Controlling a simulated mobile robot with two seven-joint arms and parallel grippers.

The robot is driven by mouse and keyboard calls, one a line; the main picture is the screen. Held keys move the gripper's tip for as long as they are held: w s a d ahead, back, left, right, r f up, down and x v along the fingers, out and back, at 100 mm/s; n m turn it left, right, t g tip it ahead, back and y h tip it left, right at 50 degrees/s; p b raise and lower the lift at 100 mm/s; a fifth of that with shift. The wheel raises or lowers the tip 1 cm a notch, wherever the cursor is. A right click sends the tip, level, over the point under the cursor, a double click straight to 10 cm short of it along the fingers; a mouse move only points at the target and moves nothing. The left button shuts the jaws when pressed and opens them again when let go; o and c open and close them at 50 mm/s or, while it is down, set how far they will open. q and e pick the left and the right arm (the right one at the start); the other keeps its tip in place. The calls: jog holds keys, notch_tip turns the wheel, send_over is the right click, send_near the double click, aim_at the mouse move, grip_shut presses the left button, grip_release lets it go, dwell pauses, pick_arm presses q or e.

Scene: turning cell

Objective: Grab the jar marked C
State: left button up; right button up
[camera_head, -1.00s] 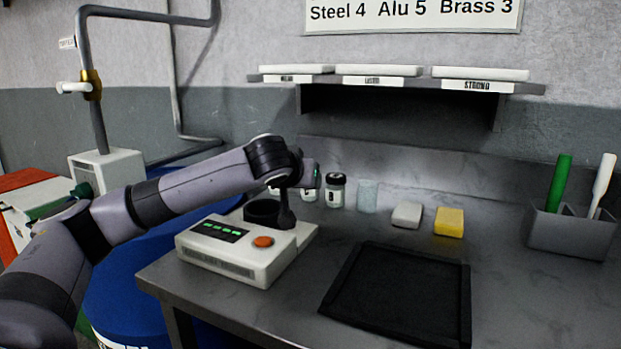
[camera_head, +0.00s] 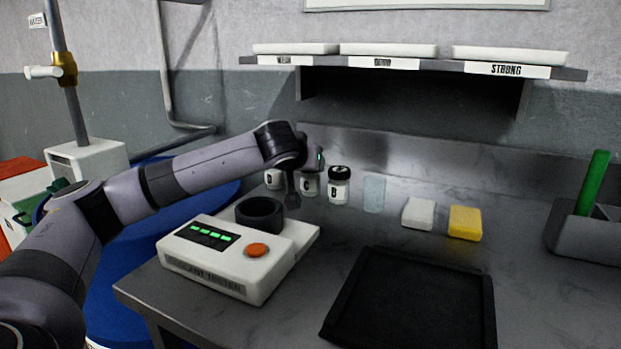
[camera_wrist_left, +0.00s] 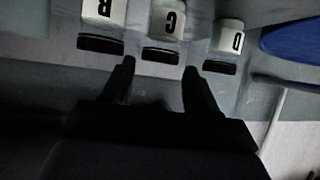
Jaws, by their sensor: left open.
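The jar marked C (camera_head: 309,187) is white with a dark lid and stands at the back of the bench, between jar D (camera_head: 274,180) and jar B (camera_head: 339,190). My arm partly hides its top in the head view. In the left wrist view, which is upside down, jar C (camera_wrist_left: 166,22) is in the middle, its lid just beyond the fingertips. My left gripper (camera_wrist_left: 159,68) is open and empty, its fingers spread to either side of the line to jar C. Jars B (camera_wrist_left: 104,12) and D (camera_wrist_left: 227,36) flank it. My right gripper is not in view.
A white meter box (camera_head: 225,258) with a black ring holder (camera_head: 259,214) stands in front of the jars. A clear glass (camera_head: 374,193), a white block (camera_head: 419,213) and a yellow sponge (camera_head: 465,222) are to the right. A black tray (camera_head: 410,305) lies in front. A shelf (camera_head: 425,68) hangs above.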

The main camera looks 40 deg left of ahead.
aim_at(311, 179)
pick_arm(q)
jog(key=shift+x, duration=1.95)
jog(key=c, duration=0.7)
jog(key=shift+c, duration=0.2)
jog(key=shift+s+r, duration=0.1)
